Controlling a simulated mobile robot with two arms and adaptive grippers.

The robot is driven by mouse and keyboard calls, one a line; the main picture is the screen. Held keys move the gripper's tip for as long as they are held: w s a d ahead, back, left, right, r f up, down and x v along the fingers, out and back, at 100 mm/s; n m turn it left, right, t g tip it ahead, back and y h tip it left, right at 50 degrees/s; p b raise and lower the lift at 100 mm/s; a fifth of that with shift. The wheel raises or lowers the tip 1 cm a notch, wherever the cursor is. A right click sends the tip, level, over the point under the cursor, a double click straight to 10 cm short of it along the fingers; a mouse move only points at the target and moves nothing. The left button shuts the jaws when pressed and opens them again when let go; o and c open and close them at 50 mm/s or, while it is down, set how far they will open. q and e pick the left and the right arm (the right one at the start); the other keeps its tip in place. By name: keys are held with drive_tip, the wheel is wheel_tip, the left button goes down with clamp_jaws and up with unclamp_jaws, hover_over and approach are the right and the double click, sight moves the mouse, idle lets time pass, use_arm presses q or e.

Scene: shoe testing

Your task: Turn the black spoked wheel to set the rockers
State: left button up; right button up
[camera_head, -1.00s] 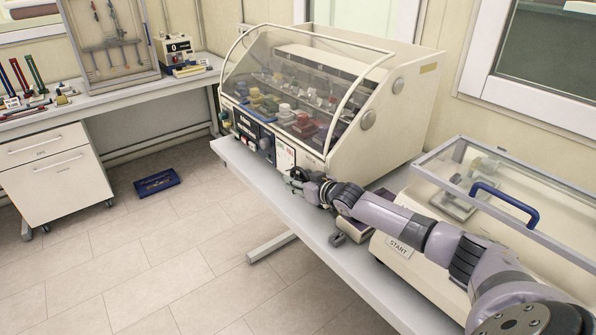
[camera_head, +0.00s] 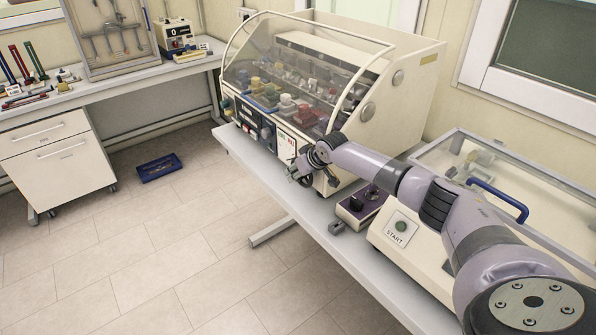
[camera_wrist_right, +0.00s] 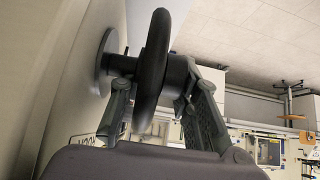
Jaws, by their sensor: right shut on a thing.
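The black wheel (camera_wrist_right: 152,62) shows edge-on in the right wrist view, on a short hub and a round dark flange (camera_wrist_right: 106,60) against a pale panel. My right gripper (camera_wrist_right: 160,100) has one finger on each side of the wheel's rim and is shut on it. In the head view my right gripper (camera_head: 303,172) is at the lower right front of the cream testing machine (camera_head: 408,115). There it largely hides the wheel. The rockers cannot be made out clearly. My left gripper is not in view.
The machine's clear curved cover (camera_head: 250,50) stands over several coloured parts. To its right are a small box with a dark top (camera_head: 362,205) and a cream unit with a START label (camera_head: 396,236) and a blue handle (camera_head: 500,198). A blue tray (camera_head: 158,168) lies on the floor.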

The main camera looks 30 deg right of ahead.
drive_tip(key=shift+s+a+f, duration=0.1)
drive_tip(key=shift+a+f, duration=0.15)
drive_tip(key=shift+a, duration=0.15)
drive_tip(key=o, duration=0.8)
drive_tip(key=shift+o, duration=1)
drive_tip(key=shift+a+r, duration=0.1)
drive_tip(key=shift+d+r, duration=0.1)
drive_tip(key=shift+d, duration=0.1)
drive_tip(key=shift+r, duration=0.1)
drive_tip(key=v, duration=1.1)
drive_tip(key=shift+s+r, duration=0.2)
drive_tip(key=shift+r, duration=0.1)
